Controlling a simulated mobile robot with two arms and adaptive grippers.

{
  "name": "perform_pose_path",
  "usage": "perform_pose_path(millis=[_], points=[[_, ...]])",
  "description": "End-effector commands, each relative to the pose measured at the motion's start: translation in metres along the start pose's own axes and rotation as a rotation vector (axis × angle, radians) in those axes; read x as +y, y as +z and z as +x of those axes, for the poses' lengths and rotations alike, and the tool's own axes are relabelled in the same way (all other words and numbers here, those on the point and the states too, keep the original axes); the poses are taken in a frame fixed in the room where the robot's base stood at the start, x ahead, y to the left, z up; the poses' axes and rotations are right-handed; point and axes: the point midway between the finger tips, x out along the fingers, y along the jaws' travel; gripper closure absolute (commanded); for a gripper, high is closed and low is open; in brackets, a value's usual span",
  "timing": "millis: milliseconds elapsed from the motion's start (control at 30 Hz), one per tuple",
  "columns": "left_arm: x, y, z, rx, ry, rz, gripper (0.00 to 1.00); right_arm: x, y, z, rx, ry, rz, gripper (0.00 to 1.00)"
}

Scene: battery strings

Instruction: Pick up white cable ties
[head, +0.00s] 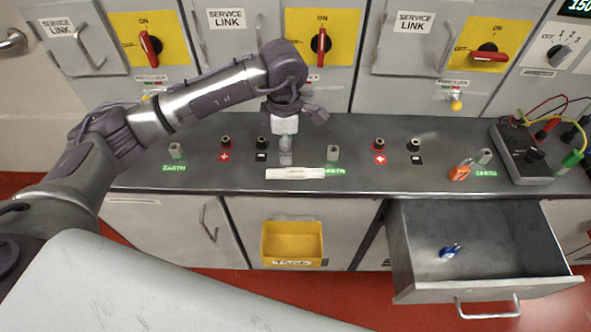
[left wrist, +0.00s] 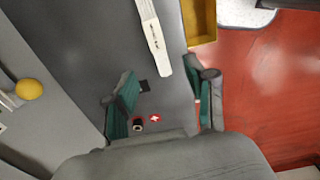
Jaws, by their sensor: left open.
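The white cable ties (head: 295,173) lie as a flat pale bundle with a small printed label along the front edge of the grey bench, left of the middle EARTH socket. In the left wrist view the cable ties (left wrist: 153,38) lie beyond my fingertips, toward the top. My left gripper (head: 293,108) is above the bench, behind the cable ties and apart from them. In the left wrist view its two green-padded fingers (left wrist: 163,97) are spread, with nothing between them but bench surface and a socket. My right gripper is not in view.
The grey bench (head: 225,175) carries red, black and EARTH sockets. A yellow TAGS bin (head: 292,243) hangs on the front below. An open drawer (head: 488,292) at right holds a blue item (head: 449,250). A dark meter (head: 524,155) with leads stands at far right. Cabinets with red switches stand behind.

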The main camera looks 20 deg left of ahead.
Motion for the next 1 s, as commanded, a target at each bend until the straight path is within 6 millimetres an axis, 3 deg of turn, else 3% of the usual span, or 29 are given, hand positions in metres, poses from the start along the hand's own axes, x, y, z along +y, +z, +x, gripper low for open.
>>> perform_pose_path(millis=[133,433,700,1000], points=[[-0.001,0.000,0.025,0.000,-0.005,0.001,0.45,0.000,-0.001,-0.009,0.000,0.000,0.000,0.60],[0.000,0.003,0.049,-0.002,-0.004,0.001,0.45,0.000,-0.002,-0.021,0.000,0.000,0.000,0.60],[0.002,0.005,0.087,-0.003,-0.004,0.001,0.45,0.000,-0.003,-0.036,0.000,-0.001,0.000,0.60],[0.002,0.005,0.092,-0.004,0.000,0.002,0.46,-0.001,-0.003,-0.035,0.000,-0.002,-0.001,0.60]])
